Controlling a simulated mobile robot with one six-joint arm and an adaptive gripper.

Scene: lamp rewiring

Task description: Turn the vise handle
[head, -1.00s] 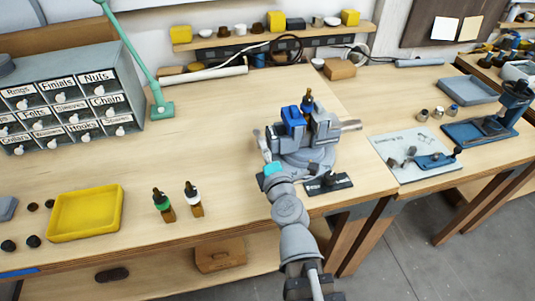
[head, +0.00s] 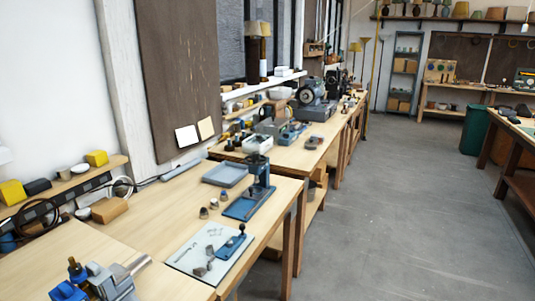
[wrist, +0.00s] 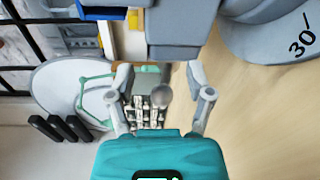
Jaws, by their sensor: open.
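The grey vise (head: 112,282) is cut off at the lower left of the head view, with a blue part (head: 68,291) beside it. Its handle and my gripper are outside that view. In the wrist view, the vise's grey body (wrist: 180,22) fills the top and its round base marked 30 (wrist: 280,30) is at upper right. My gripper (wrist: 164,97) is open, its fingers spread below the vise body. A grey rounded knob (wrist: 160,95), which looks like the handle's end, shows between the fingers. I cannot tell whether they touch it.
A pale mat (head: 208,250) with small metal parts lies right of the vise. A blue press (head: 258,185) and a grey tray (head: 226,174) stand behind it. The floor (head: 400,220) right of the benches is clear.

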